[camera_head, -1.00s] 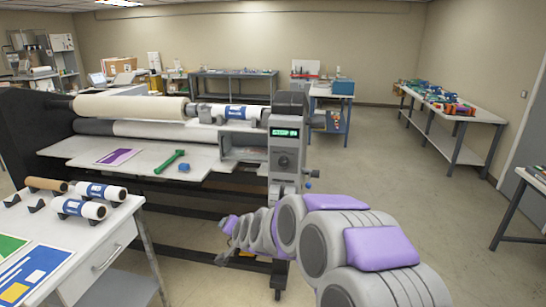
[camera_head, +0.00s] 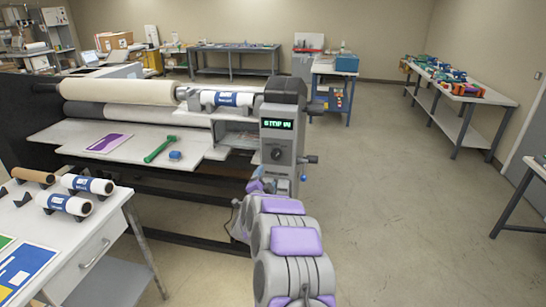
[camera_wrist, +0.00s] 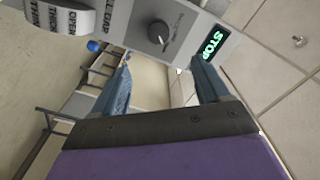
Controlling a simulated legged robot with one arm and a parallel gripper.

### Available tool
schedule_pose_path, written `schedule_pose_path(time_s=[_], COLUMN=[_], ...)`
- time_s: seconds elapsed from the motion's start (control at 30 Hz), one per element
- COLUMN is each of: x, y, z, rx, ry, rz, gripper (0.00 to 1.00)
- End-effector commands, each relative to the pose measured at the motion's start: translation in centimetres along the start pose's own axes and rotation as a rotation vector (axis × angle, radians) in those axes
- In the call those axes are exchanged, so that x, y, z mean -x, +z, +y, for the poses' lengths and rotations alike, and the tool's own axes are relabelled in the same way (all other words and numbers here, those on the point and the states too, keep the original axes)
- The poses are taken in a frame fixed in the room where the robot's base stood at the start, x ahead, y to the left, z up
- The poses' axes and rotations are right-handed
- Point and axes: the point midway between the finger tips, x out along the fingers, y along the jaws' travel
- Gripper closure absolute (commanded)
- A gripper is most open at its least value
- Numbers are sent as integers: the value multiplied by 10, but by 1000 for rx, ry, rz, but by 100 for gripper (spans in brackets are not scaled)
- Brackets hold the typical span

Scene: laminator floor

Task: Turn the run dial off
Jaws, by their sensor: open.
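The laminator's control post (camera_head: 290,150) stands at the right end of the machine. A round dark dial (camera_head: 277,155) is on its front panel, below a green lit display (camera_head: 277,124) that seems to read "STOP IN". In the wrist view the dial (camera_wrist: 158,32) has a pale pointer mark and lies just beyond my fingertips, roughly between them, apart from both. The display (camera_wrist: 213,44) is to its right. My gripper (camera_wrist: 160,72) is open and empty. In the head view my arm reaches to the post's lower front, and the fingers are hard to make out.
A lever (camera_head: 308,160) sticks out from the post's right side. A blue knob (camera_wrist: 94,45) shows left of the dial in the wrist view. A white side table (camera_head: 50,215) with rolls stands at left. The floor (camera_head: 380,200) at right is clear.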

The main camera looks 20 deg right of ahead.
Motion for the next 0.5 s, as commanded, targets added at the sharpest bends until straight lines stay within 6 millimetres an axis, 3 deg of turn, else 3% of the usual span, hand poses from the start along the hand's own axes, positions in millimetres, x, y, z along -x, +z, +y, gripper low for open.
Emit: schedule_pose_path(time_s=[0.5], x=[-64], y=[-2], z=[1], rx=[-2], ry=[0], rz=[2], gripper=[24])
